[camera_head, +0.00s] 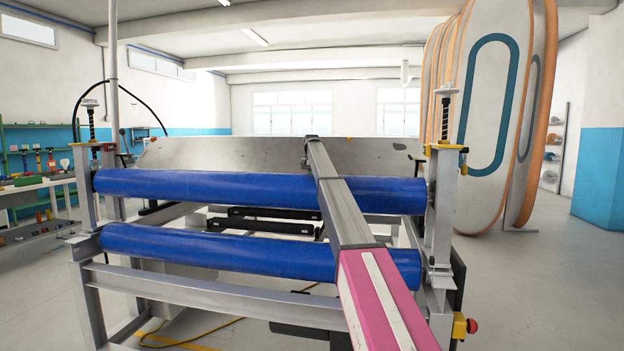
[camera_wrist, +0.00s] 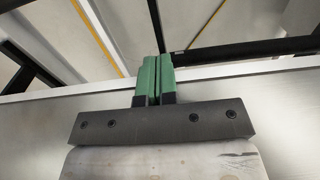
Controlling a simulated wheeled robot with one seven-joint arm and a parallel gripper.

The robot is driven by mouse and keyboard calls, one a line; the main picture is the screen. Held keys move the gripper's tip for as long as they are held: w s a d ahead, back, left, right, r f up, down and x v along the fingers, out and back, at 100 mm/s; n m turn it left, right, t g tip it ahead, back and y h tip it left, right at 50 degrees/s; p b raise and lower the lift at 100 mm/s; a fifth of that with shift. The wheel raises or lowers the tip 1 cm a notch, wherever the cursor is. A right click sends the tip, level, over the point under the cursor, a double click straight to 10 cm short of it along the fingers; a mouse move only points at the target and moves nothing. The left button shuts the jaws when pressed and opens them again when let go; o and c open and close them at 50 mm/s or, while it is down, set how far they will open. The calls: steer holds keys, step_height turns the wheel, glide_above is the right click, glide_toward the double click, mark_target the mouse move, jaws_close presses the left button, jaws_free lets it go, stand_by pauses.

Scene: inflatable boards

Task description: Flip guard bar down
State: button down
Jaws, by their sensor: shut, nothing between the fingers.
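My gripper (camera_wrist: 153,80) shows in the wrist view with its two green fingers pressed together and nothing between them. The fingers overlap the pale edge of a flat grey surface (camera_wrist: 290,110) in the picture; I cannot tell whether they touch it. In the head view my arm reaches forward over a machine with two blue rollers (camera_head: 150,187) (camera_head: 180,250), and the gripper itself is not clearly visible. A long grey metal panel (camera_head: 220,152) spans the machine behind the upper roller. Two black bars (camera_head: 265,225) lie lower down behind the rollers. I cannot tell for certain which part is the guard bar.
Metal posts (camera_head: 84,185) (camera_head: 440,205) stand at both ends of the rollers. A red button on a yellow box (camera_head: 465,326) is at the lower right. Tall inflatable boards (camera_head: 490,120) stand at the right. A workbench (camera_head: 35,195) is at the left. Open floor (camera_head: 540,280) lies right.

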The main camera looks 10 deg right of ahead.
step_height(320, 180, up, 11)
steer(key=shift+s+f, duration=0.15)
steer(key=shift+f, duration=0.05)
stand_by(0.5)
